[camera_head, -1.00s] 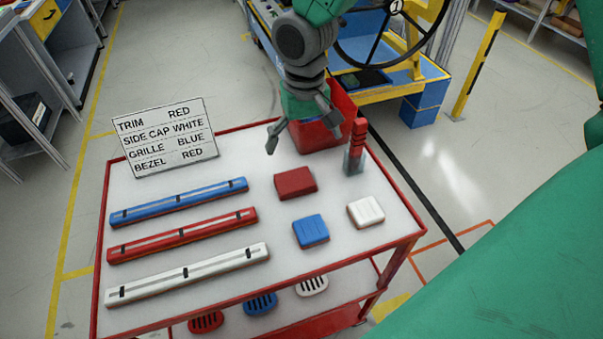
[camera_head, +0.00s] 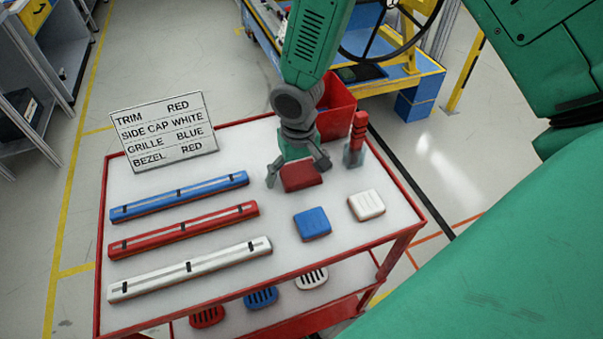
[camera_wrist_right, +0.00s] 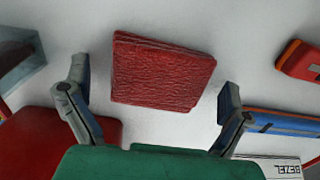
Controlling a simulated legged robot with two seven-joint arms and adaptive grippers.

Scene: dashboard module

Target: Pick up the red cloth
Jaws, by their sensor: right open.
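The red cloth (camera_head: 300,181) is a folded, flat square lying on the white top of the cart. In the right wrist view the cloth (camera_wrist_right: 160,72) has a wrinkled surface and layered edges. My right gripper (camera_head: 298,175) is pointed down over the cloth and partly hides it in the head view. The right gripper (camera_wrist_right: 153,80) is open, with one finger to each side of the cloth in the wrist view. The cloth lies loose between them, with gaps on both sides. My left gripper is not in view.
A sign (camera_head: 165,132) stands back left.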

